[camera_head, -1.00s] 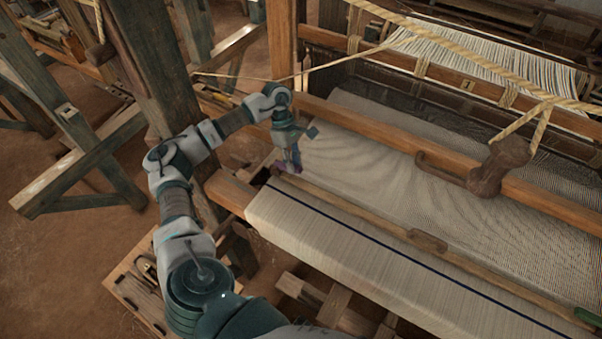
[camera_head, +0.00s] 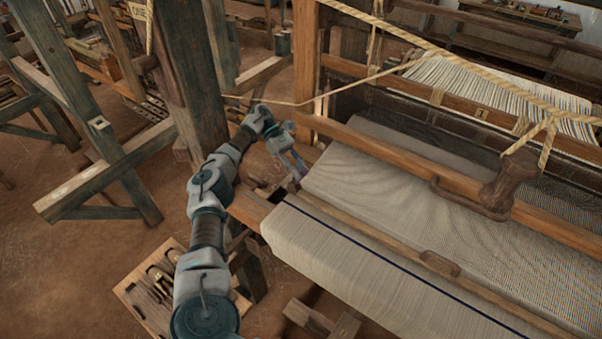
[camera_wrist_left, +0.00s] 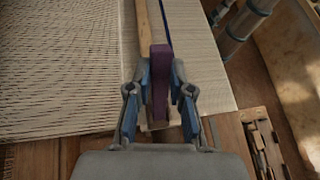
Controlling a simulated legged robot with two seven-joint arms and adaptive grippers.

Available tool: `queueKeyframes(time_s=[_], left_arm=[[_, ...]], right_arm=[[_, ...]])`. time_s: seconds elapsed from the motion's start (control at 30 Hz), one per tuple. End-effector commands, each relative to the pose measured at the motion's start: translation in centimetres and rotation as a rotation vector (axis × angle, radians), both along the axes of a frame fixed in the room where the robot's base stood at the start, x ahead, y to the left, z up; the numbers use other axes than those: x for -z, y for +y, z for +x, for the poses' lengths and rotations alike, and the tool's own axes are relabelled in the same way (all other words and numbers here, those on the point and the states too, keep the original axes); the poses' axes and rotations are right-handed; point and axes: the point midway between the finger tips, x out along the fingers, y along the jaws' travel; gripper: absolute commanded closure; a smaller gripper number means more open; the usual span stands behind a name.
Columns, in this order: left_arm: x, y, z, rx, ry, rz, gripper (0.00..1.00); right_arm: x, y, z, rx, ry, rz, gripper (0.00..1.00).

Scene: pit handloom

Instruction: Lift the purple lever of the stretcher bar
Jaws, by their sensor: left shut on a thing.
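The wooden stretcher bar (camera_head: 395,240) lies across the cloth (camera_head: 350,250) near the dark blue stripe. Its purple lever (camera_wrist_left: 160,80) stands between the fingers of my left gripper (camera_wrist_left: 160,92) in the left wrist view. The gripper is shut on the lever, with a blue-padded finger on each side. In the head view my left gripper (camera_head: 298,180) is at the left end of the bar, at the cloth's edge, and mostly hides the lever. How far the lever is raised is hard to tell. My right gripper is not in view.
A wooden handle (camera_head: 497,188) hangs on rope over the cloth at right. A loom post (camera_head: 306,65) and a thicker dark post (camera_head: 182,80) stand near my left arm. A tray of tools (camera_head: 155,290) lies at lower left.

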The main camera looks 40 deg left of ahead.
Motion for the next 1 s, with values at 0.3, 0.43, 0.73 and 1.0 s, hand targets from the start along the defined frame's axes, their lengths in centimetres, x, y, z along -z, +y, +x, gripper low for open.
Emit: queueKeyframes(time_s=[0.3, 0.43, 0.73, 1.0], left_arm=[[0.63, 0.39, 0.06, -0.003, 0.008, -0.027, 1.0], [0.67, 0.35, 0.07, -0.002, 0.009, -0.029, 1.0], [0.67, 0.27, 0.11, -0.001, 0.009, -0.03, 0.6], [0.23, 0.22, 0.1, 0.0, 0.001, -0.034, 0.54]], right_arm=[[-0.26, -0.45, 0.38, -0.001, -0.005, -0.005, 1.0], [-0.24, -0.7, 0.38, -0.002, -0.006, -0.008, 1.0], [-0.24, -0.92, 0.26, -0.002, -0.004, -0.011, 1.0], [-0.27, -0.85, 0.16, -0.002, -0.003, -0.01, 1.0]])
